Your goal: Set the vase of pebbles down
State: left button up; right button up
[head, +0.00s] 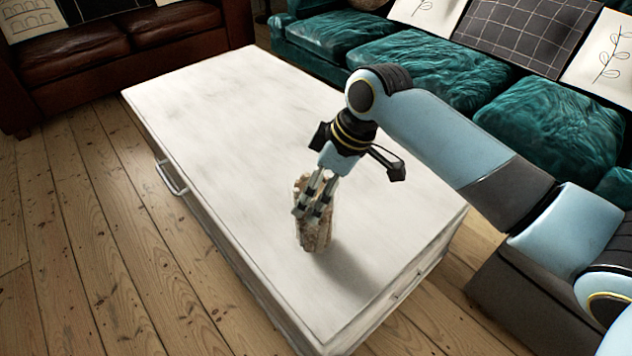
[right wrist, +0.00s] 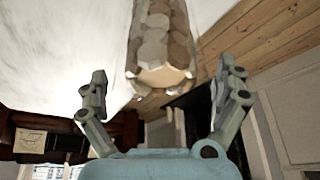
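The vase of pebbles (head: 316,234) is a clear glass vessel filled with tan and brown stones. It appears to stand upright on the white table (head: 215,120), near its right front part, with a shadow beside it. My right gripper (head: 307,212) is at the vase's upper part in the head view, its fingers covering some of it. In the right wrist view the vase (right wrist: 160,45) shows between the widely spread fingers of my right gripper (right wrist: 163,88), with gaps on both sides. The gripper is open. My left gripper is not in view.
The far and left parts of the tabletop are clear. A teal sofa (head: 425,70) stands behind on the right and a brown leather sofa (head: 120,50) at the back left. Bare floorboards (head: 85,230) lie on the left. The table has a metal handle (head: 170,180).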

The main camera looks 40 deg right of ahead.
jog(key=p+v, duration=0.4)
jog(key=v, duration=0.8)
